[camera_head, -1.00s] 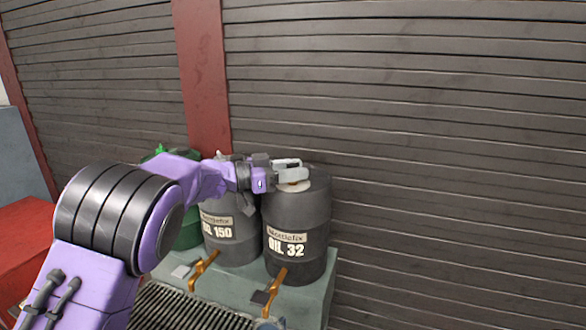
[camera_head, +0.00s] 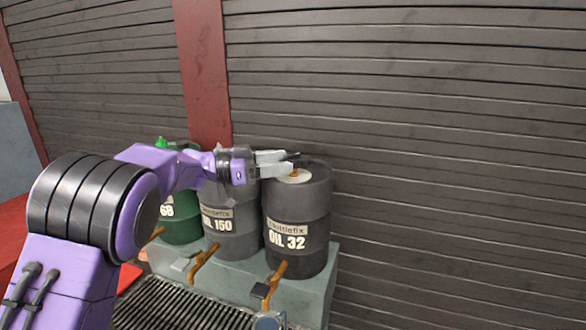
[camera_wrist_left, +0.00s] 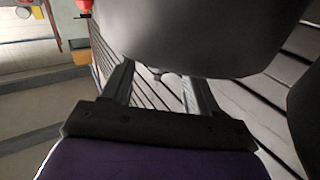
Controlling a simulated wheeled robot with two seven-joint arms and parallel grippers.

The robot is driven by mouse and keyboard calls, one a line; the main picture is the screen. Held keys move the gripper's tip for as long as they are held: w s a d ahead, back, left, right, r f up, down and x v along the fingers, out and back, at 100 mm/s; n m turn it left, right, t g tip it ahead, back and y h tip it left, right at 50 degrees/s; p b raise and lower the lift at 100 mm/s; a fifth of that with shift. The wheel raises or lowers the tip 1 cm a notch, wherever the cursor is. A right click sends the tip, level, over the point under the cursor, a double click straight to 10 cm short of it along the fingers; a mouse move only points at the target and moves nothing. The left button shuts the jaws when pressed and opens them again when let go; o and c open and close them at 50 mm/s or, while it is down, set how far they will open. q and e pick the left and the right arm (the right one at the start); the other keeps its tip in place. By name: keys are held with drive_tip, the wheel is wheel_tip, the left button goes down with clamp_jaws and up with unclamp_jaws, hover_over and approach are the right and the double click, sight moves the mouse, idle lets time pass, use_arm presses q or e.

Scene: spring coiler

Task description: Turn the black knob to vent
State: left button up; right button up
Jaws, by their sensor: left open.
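The dark barrel marked OIL 32 (camera_head: 298,215) stands upright at the right of the row. On its lid is a pale disc (camera_head: 296,176) with a small orange piece. My left gripper (camera_head: 289,162) is open at the left edge of this lid, its grey fingers pointing right. A small dark part (camera_head: 293,156) shows at the fingertips; I cannot tell whether it is the black knob or whether the fingers touch it. My right gripper is out of view.
A grey barrel marked 150 (camera_head: 231,240) and a green barrel (camera_head: 182,230) stand to the left on the same grey-green stand (camera_head: 312,293). Orange taps (camera_head: 276,280) stick out in front. A slatted wall (camera_head: 450,150) rises behind. A grille (camera_head: 175,305) lies at the front.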

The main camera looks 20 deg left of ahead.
use_arm(q)
drive_tip(key=b+v, duration=0.2)
drive_tip(key=v, duration=0.4)
drive_tip(key=shift+s+a, duration=0.15)
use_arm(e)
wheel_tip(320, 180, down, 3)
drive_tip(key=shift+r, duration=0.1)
